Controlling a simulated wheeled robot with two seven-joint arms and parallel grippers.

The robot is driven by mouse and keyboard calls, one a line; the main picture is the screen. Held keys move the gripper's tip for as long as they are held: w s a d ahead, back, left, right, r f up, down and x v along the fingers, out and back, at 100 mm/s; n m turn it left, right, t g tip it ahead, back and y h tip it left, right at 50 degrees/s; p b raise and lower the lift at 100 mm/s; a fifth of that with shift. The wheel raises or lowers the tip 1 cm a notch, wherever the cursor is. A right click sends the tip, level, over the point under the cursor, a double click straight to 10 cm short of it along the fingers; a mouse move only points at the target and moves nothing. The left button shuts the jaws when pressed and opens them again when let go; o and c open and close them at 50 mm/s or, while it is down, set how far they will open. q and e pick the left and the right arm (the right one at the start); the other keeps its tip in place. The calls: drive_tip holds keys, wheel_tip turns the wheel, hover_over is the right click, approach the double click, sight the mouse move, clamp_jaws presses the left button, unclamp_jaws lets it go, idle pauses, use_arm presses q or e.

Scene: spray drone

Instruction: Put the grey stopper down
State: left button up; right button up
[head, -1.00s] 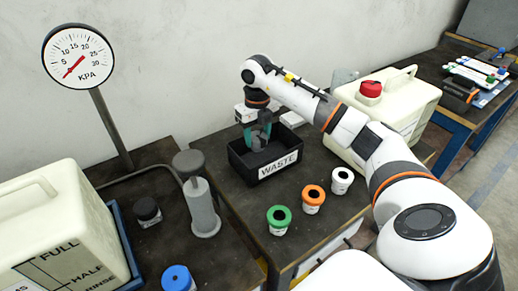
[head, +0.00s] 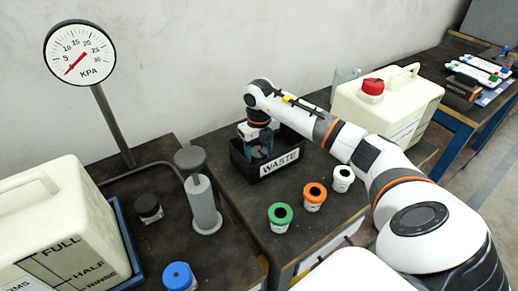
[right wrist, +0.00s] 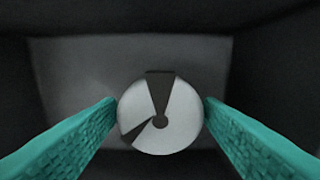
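My right gripper (head: 262,150) reaches down into the black waste bin (head: 279,166), its teal fingers partly hidden by the bin wall in the head view. In the right wrist view, a round light-grey stopper (right wrist: 178,118) with dark wedge marks sits between the two fingertips, which touch it on both sides. The bin's dark floor and walls show around and beyond it. The gap between stopper and floor cannot be judged. The stopper cannot be made out in the head view. My left gripper is not in view.
Green (head: 280,217), orange (head: 313,197) and white (head: 342,178) ring-topped cups stand in front of the bin. A red-capped canister (head: 392,103) stands right of it. To the left are a grey pump (head: 203,205), black cap (head: 148,208), blue cap (head: 178,277) and pressure gauge (head: 79,53).

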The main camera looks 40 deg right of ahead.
sight(259, 151)
drive_tip(key=shift+o, duration=0.8)
drive_tip(key=shift+r, duration=0.1)
drive_tip(key=shift+r, duration=0.2)
wheel_tip(259, 151, up, 12)
